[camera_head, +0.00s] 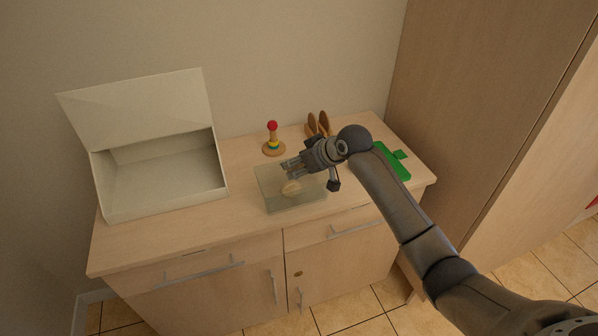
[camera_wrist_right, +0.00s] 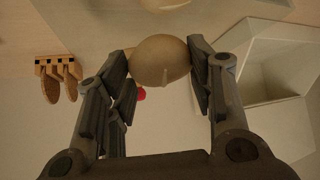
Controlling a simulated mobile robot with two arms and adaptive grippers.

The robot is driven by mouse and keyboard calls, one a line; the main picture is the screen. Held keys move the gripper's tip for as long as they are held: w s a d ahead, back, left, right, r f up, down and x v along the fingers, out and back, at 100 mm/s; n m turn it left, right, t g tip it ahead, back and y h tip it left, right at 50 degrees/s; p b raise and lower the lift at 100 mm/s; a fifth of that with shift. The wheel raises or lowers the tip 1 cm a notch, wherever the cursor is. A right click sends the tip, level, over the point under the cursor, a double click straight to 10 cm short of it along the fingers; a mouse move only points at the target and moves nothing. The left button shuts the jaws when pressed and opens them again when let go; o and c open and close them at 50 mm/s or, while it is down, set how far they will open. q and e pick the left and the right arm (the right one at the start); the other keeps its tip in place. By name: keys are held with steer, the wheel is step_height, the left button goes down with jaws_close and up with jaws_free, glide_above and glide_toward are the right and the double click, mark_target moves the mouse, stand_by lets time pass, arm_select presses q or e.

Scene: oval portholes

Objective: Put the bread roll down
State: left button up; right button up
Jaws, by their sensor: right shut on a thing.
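The bread roll (camera_wrist_right: 160,60) is pale brown and rounded. In the wrist view it sits between the fingertips of my right gripper (camera_wrist_right: 160,68), which is shut on it. In the head view my right gripper (camera_head: 288,169) reaches left over a grey, glassy rectangular board (camera_head: 275,205) on the cabinet top. A pale tan rounded shape (camera_head: 291,188) shows just below the fingers, against the board. I cannot tell from this view whether it touches the board. My left gripper is not in view.
A white open box with raised lid (camera_head: 160,180) stands at left. A ring toy with red top (camera_head: 273,140) and a wooden rack with brown pieces (camera_head: 318,124) stand behind. A green board (camera_head: 396,165) lies at right. The front strip of the cabinet top is clear.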

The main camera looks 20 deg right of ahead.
steer(key=shift+w+f, duration=0.15)
steer(key=shift+f, duration=0.1)
steer(key=shift+w+f+p, duration=0.1)
steer(key=shift+f+p, duration=0.35)
steer(key=shift+f, duration=1.15)
steer(key=shift+f, duration=0.1)
steer(key=shift+f, duration=0.1)
steer(key=o, duration=1)
steer(key=shift+r, duration=0.25)
steer(key=v, duration=1.2)
steer(key=shift+a+b, duration=0.15)
steer(key=shift+b, duration=0.2)
